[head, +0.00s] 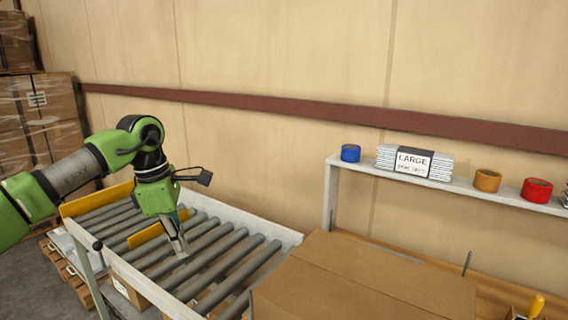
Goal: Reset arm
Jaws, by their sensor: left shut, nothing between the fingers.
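My left gripper (181,246) points down over the grey roller conveyor (237,262). Its fingers are together with nothing seen between them. The green and grey left arm reaches in from the left edge. My right gripper does not show in the head view. No pillow is seen.
A closed brown cardboard box (375,282) fills the lower right. Above it a white shelf (455,186) holds blue tape (350,153), a bundle labelled LARGE (412,163), tan tape (487,180) and red tape (536,190). Stacked wrapped boxes (38,115) stand at left. The conveyor's right part is clear.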

